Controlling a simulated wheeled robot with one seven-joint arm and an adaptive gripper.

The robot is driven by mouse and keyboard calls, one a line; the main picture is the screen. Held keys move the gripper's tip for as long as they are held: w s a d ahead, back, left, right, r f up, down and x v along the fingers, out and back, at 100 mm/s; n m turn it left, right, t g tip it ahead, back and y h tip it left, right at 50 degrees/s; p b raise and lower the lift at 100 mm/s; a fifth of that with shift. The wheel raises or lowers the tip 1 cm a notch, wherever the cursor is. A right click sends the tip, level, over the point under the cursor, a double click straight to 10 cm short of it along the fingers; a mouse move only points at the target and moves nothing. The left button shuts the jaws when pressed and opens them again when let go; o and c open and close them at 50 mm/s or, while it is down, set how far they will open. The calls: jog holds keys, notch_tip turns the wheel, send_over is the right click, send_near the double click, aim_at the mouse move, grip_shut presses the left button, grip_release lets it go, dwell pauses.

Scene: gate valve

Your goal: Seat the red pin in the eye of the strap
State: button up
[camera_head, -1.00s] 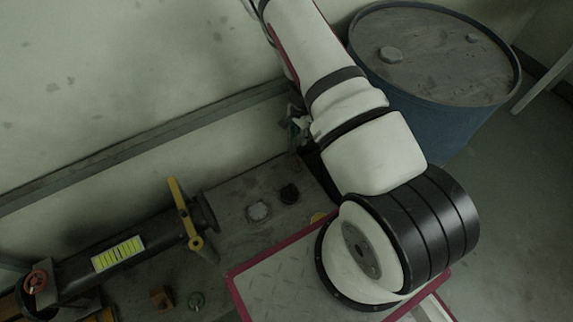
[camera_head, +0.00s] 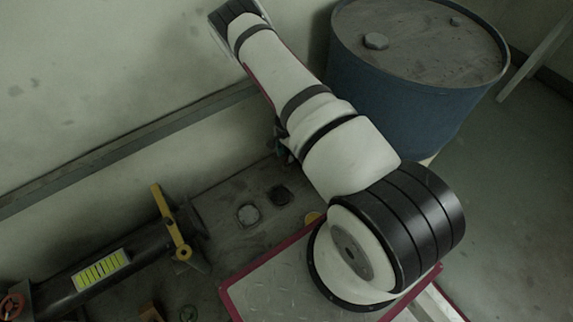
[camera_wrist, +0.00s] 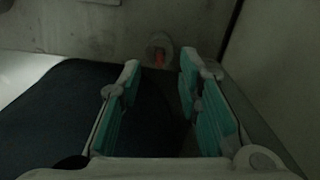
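In the wrist view my gripper (camera_wrist: 159,78) is open, its two teal-padded fingers apart with nothing between the pads. Just beyond the fingertips is a small reddish thing (camera_wrist: 159,60) at a pale round piece; it is dim, and I cannot tell for certain that it is the red pin. In the head view a yellow strap-like bar (camera_head: 169,220) stands across the dark pipe, with a small round eye at its lower end. My arm hides most of the gripper there; only a bit of green shows beside the arm.
A blue drum (camera_head: 400,105) stands at the upper right. The dark pipe bears a yellow-striped label (camera_head: 101,270), with a red handwheel (camera_head: 12,306) at its left end. A red-edged plate (camera_head: 262,290) lies below my arm. A grey wall and ledge run behind.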

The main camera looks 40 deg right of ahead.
aim_at(287, 163)
notch_tip(287, 163, down, 3)
jog(key=shift+b, duration=0.5)
grip_shut()
jog(key=shift+r, duration=0.15)
